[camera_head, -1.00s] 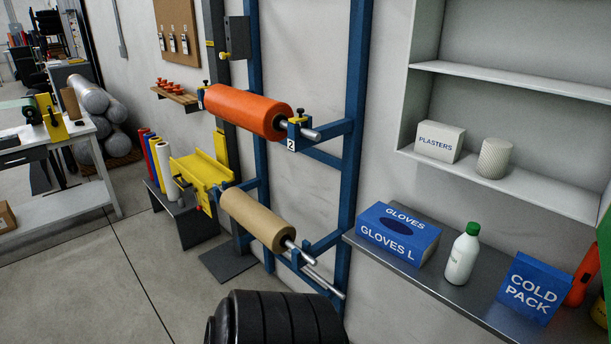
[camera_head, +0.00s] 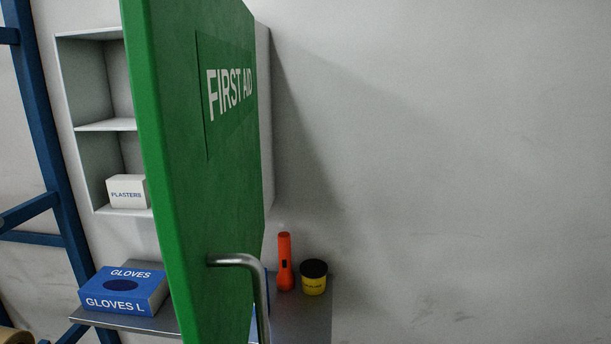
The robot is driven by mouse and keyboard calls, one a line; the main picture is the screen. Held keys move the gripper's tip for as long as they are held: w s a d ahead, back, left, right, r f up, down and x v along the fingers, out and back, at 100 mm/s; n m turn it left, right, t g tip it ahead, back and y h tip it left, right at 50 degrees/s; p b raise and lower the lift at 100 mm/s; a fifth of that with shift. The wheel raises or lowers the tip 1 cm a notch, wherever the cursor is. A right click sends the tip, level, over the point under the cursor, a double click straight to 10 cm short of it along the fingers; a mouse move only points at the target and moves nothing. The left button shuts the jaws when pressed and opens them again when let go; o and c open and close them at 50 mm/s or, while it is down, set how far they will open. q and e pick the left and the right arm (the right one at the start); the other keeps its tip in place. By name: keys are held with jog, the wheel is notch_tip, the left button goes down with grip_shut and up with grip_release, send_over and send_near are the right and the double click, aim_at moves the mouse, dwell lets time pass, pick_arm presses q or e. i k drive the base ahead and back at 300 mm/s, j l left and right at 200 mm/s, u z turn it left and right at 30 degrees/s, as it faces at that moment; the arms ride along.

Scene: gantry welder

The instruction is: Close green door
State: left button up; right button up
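The green door (camera_head: 185,150) stands open on the white first aid cabinet (camera_head: 90,125), swung out from the wall toward me. It carries a white "FIRST AID" label and a metal bar handle (camera_head: 240,261) low on its face. The door hides much of the cabinet's inside. Open shelves show to its left, with a white plasters box (camera_head: 127,191) on the bottom one. Neither of my grippers shows in the head view.
A metal shelf (camera_head: 305,318) runs below the cabinet. A blue gloves box (camera_head: 122,291) sits on it left of the door; an orange torch (camera_head: 285,262) and a yellow tub with black lid (camera_head: 313,279) stand right. Blue rack posts (camera_head: 50,150) stand at far left. The right wall is bare.

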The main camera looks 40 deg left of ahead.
aim_at(192, 66)
jog(key=i+l+u, duration=0.1)
jog(key=u, duration=1.45)
